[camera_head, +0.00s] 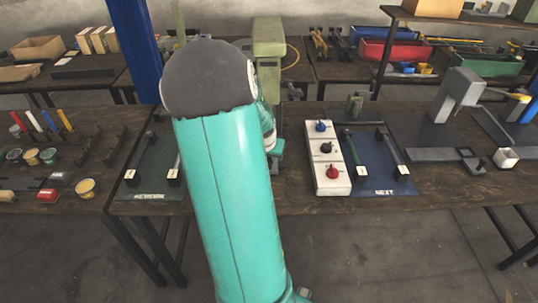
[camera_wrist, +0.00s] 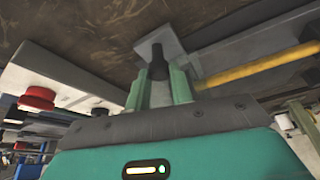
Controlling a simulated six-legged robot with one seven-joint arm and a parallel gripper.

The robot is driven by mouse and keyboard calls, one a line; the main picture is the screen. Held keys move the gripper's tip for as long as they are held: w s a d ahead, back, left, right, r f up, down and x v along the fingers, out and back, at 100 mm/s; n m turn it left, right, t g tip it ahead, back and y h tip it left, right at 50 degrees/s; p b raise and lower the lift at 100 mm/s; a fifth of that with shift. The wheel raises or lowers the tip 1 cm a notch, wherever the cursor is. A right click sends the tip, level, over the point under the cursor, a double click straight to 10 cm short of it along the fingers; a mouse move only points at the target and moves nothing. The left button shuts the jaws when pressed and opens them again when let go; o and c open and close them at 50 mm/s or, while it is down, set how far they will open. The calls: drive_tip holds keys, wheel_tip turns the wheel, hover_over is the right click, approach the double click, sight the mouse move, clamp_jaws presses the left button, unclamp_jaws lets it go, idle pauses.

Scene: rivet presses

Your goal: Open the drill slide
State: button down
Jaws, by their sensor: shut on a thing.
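The green press-like machine (camera_head: 268,50) stands at the back of the middle table, partly hidden behind my arm. In the wrist view, the two green fingers of my gripper (camera_wrist: 162,88) are shut on a dark upright handle (camera_wrist: 158,62). The handle rises from a light grey plate (camera_wrist: 170,42), which looks like part of the drill slide. How far the slide is drawn out I cannot tell. In the head view my arm covers the gripper and the handle.
A white control box (camera_head: 331,183) with blue, black and red knobs stands right of my arm. A dark green mat (camera_head: 147,180) lies left and a blue mat (camera_head: 385,165) right. A yellow bar (camera_wrist: 255,67) runs close beside my gripper.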

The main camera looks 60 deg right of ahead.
drive_tip(key=shift+d, duration=0.1)
drive_tip(key=c, duration=1.2)
unclamp_jaws()
drive_tip(key=shift+c, duration=0.2)
drive_tip(key=shift+r, duration=0.1)
drive_tip(key=v, duration=1.3)
drive_tip(key=shift+r, duration=0.3)
drive_tip(key=shift+a, duration=0.2)
